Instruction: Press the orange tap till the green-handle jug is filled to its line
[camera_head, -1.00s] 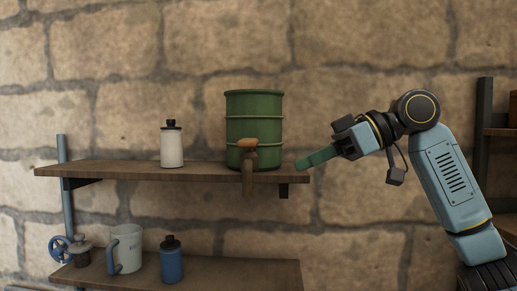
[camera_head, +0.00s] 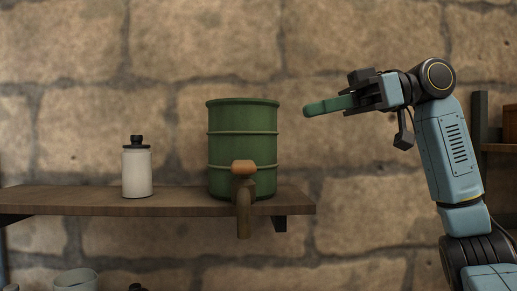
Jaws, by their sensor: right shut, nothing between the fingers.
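The orange tap (camera_head: 243,167) is a short orange top on a brown spout, at the front foot of a green ribbed drum (camera_head: 242,120). The spout hangs down past the shelf's front edge. My right gripper (camera_head: 309,109) is shut and empty, its green fingers pointing left. It is right of the drum, near the height of the drum's upper part, apart from the tap. The rim of a pale jug (camera_head: 76,278) shows at the bottom left; its lower part is cut off and its handle colour is unclear. My left gripper is not in view.
The drum stands on a wooden shelf (camera_head: 75,200) beside a white bottle (camera_head: 137,172) with a black cap. A dark bottle cap (camera_head: 137,287) shows at the bottom edge. Another shelf (camera_head: 497,147) stands at the far right. A stone wall lies behind.

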